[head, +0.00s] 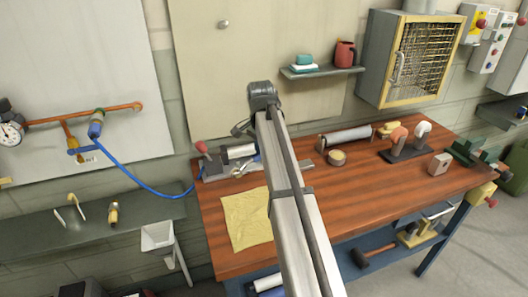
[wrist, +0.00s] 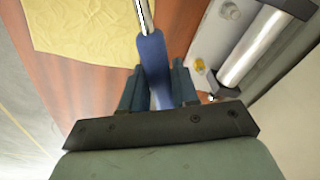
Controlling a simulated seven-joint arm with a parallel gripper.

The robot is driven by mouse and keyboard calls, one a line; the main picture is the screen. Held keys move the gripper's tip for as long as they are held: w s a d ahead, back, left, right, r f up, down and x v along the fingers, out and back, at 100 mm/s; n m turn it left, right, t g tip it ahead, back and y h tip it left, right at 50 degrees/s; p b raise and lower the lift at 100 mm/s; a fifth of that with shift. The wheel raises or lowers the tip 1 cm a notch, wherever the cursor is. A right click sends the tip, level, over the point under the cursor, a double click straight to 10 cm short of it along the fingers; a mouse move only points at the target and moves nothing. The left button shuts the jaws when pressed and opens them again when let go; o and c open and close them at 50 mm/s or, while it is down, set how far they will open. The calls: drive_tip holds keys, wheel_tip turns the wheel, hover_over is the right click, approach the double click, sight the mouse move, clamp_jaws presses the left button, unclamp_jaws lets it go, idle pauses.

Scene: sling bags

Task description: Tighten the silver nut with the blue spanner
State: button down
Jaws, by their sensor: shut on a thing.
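My gripper (wrist: 158,85) is shut on the blue handle of the spanner (wrist: 152,52), seen in the wrist view. The handle lies between the two dark fingers, and its silver shaft runs up out of the picture, so the spanner's head is hidden. A silver hexagonal piece (wrist: 231,10) sits on the grey metal plate at the upper right, apart from the visible part of the spanner. I cannot tell whether it is the silver nut. In the head view my arm largely hides the gripper by the metal fixture (head: 215,172) at the bench's back left.
A yellow cloth (head: 245,218) lies on the wooden bench (head: 370,208). A silver cylinder (wrist: 252,48) is mounted on the plate, right of the gripper. A red-knobbed lever (head: 201,147) stands on the fixture. A blue hose (head: 150,190) hangs left; the bench's middle right is largely clear.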

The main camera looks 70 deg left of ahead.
drive_tip(key=m, duration=0.8)
drive_tip(key=shift+m+h, duration=0.3)
drive_tip(key=shift+h, duration=0.1)
drive_tip(key=m, duration=0.4)
drive_tip(key=shift+d+m+h, duration=0.1)
drive_tip(key=shift+m+h, duration=0.2)
drive_tip(key=shift+m, duration=1.4)
drive_tip(key=shift+d+f, duration=0.1)
drive_tip(key=shift+f, duration=2.7)
drive_tip(key=shift+f, duration=1.7)
